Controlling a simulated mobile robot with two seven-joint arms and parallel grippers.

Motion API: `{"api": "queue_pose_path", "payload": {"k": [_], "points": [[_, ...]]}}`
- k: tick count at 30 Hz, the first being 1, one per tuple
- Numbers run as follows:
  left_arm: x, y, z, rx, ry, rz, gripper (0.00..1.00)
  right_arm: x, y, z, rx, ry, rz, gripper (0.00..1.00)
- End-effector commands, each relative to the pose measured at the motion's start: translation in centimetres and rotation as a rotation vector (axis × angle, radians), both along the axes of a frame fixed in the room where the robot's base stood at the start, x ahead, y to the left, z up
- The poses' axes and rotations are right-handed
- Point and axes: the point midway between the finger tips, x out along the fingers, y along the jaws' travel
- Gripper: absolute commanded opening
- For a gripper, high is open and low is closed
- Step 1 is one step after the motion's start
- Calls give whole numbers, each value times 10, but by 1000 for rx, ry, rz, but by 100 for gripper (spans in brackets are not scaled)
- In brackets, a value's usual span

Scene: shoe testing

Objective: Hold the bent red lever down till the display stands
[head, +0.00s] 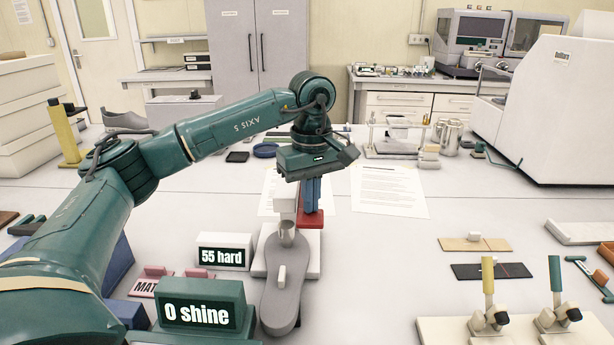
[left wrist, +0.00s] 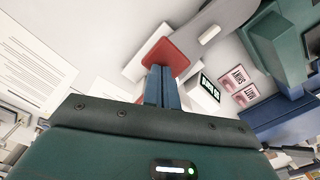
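The red lever (head: 311,220) is a flat red plate on the right side of a white hardness tester (head: 286,205); in the left wrist view the lever (left wrist: 172,52) lies right at my fingertips. My left gripper (head: 311,206) points down from above, its blue fingers together with nothing between them. The tips (left wrist: 161,70) appear to touch the lever's top; exact contact is hard to tell. The white display box (head: 224,251) left of the tester reads "55 hard"; it also shows in the left wrist view (left wrist: 206,91). A grey shoe sole (head: 281,308) lies under the tester's tip. My right gripper is out of view.
A green display (head: 202,305) reading "0 shine" stands front left, near pink labelled blocks (head: 150,287). Printed sheets (head: 389,190) lie behind and right of the tester. A board with two upright levers (head: 488,275) stands front right.

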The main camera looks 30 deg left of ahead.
Motion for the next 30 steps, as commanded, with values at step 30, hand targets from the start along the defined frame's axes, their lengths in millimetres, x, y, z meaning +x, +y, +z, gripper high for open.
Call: {"api": "queue_pose_path", "payload": {"k": [30], "points": [[-1, -1, 64, 0, 4, -2, 0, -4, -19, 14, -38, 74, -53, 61]]}}
